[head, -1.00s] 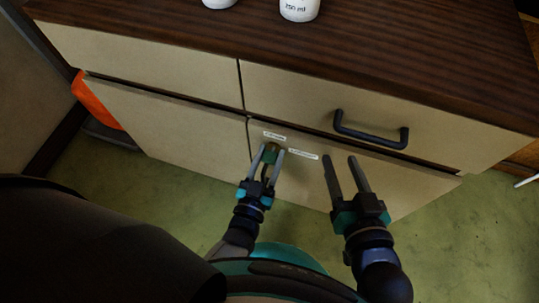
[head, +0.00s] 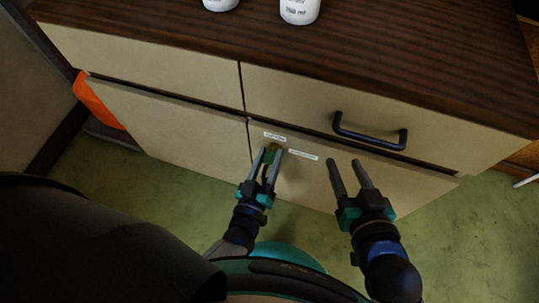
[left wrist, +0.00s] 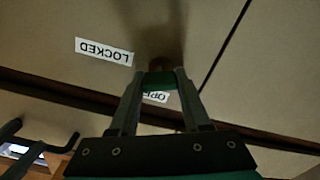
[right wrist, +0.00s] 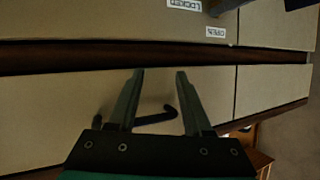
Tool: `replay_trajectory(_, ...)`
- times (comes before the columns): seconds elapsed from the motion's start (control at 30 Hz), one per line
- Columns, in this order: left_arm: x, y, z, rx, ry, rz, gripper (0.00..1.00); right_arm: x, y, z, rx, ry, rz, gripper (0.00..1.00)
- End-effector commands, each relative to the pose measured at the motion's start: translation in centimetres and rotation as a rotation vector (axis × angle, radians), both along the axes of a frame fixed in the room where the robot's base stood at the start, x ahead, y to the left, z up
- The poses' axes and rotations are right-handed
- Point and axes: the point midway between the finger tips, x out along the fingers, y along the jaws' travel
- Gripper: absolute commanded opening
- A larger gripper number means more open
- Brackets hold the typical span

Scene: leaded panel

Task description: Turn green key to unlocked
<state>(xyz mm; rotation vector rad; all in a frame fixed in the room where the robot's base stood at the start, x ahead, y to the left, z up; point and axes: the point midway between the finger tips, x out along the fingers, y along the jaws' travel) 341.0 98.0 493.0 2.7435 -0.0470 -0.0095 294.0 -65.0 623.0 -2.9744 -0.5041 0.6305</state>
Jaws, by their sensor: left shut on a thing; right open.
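The green key (head: 269,156) is in a lock on the front of the lower right cabinet door. My left gripper (head: 270,153) is shut on it. In the left wrist view the key (left wrist: 160,79) lies between the fingertips of the left gripper (left wrist: 160,76). A white LOCKED label (left wrist: 104,51) and an OPEN label (left wrist: 155,97), partly hidden by the gripper, are near the key. I cannot tell which label the key points to. My right gripper (head: 342,164) is open and empty in front of the same door, right of the labels.
A dark handle (head: 371,131) sticks out from the drawer (head: 300,93) above the door. Two white containers, one marked 250 ml (head: 299,10), stand on the wooden top (head: 400,50). An orange thing (head: 95,103) is at the left.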

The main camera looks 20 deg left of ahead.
Motion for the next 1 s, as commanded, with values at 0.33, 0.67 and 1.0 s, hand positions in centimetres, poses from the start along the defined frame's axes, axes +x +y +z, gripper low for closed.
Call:
replay_trajectory(0.33,0.12,0.11,-0.01,-0.329,0.010,-0.001,0.00,-0.07,-0.24,-0.22,-0.014,0.026,-0.002,0.50)
replay_trajectory(0.67,0.16,0.16,-0.12,-0.641,0.020,-0.001,0.00,0.11,-0.01,0.01,0.000,-0.001,-0.001,0.50)
replay_trajectory(1.0,0.17,0.20,-0.20,-0.912,0.028,-0.002,0.00,0.02,0.52,0.40,0.039,-0.059,-0.002,0.50)
